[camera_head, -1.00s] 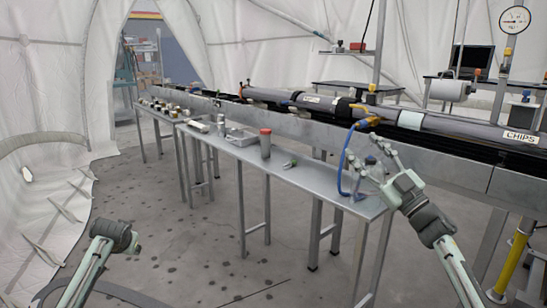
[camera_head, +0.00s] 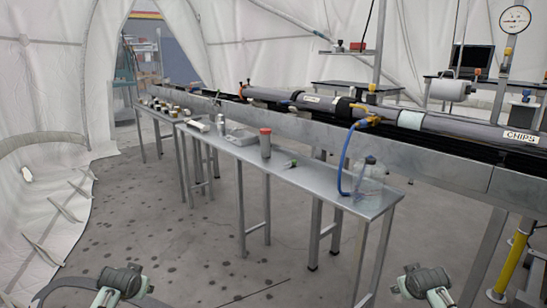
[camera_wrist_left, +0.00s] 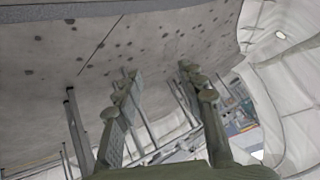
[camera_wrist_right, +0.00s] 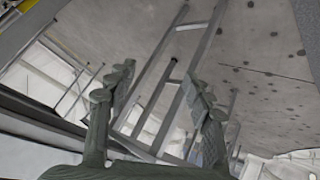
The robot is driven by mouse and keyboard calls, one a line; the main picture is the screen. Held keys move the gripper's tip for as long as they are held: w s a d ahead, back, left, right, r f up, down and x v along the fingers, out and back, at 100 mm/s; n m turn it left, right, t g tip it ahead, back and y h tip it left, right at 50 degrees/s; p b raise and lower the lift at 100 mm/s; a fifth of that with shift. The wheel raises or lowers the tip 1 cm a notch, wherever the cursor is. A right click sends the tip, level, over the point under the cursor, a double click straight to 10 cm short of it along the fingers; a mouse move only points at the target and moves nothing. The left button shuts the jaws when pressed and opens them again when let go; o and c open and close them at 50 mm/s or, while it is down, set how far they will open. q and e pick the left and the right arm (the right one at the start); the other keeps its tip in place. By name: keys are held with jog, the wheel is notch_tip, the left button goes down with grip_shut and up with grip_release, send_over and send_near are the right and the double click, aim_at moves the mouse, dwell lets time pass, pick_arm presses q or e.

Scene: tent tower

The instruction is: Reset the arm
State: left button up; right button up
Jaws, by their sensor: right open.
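My left arm shows low at the left of the head view, over the floor. In the left wrist view my left gripper (camera_wrist_left: 160,75) has its fingers wide apart, with nothing between them. My right arm shows low at the right of the head view, in front of the metal table (camera_head: 330,188) and clear of it. In the right wrist view my right gripper (camera_wrist_right: 162,75) is open and empty, with floor and table legs behind it. The fingertips are hard to make out in the head view.
A clear container (camera_head: 370,178) stands at the table's near end beside a blue hose (camera_head: 344,165). A long pipe assembly (camera_head: 450,128) runs behind. Floor is open at left.

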pick_arm(q)
jog(key=s+d+f+g, duration=0.1)
jog(key=s+d+f, duration=0.2)
jog(key=s+f, duration=0.4)
jog(key=s+d+f+g+h, duration=0.1)
jog(key=s+d+f, duration=0.3)
jog(key=s, duration=1.3)
jog(key=s+d+f+g+h, duration=0.1)
jog(key=s+d+f+g, duration=0.2)
jog(key=s+f, duration=0.7)
jog(key=s, duration=0.3)
jog(key=shift+d+f+m, duration=0.25)
jog(key=shift+m, duration=0.05)
pick_arm(e)
jog(key=s+a+f+g, duration=0.1)
jog(key=s+a+f, duration=0.2)
jog(key=s+f, duration=0.4)
jog(key=s+a+f+g+y, duration=0.1)
jog(key=s+a+f, duration=0.3)
jog(key=s, duration=1.3)
jog(key=s+a+f+g+y, duration=0.1)
jog(key=s+a+f+g, duration=0.2)
jog(key=s+f, duration=0.7)
jog(key=s, duration=0.3)
jog(key=shift+a+f+n, duration=0.25)
jog(key=shift+n, duration=0.05)
pick_arm(q)
jog(key=shift+c, duration=0.5)
pick_arm(e)
jog(key=shift+c, duration=0.5)
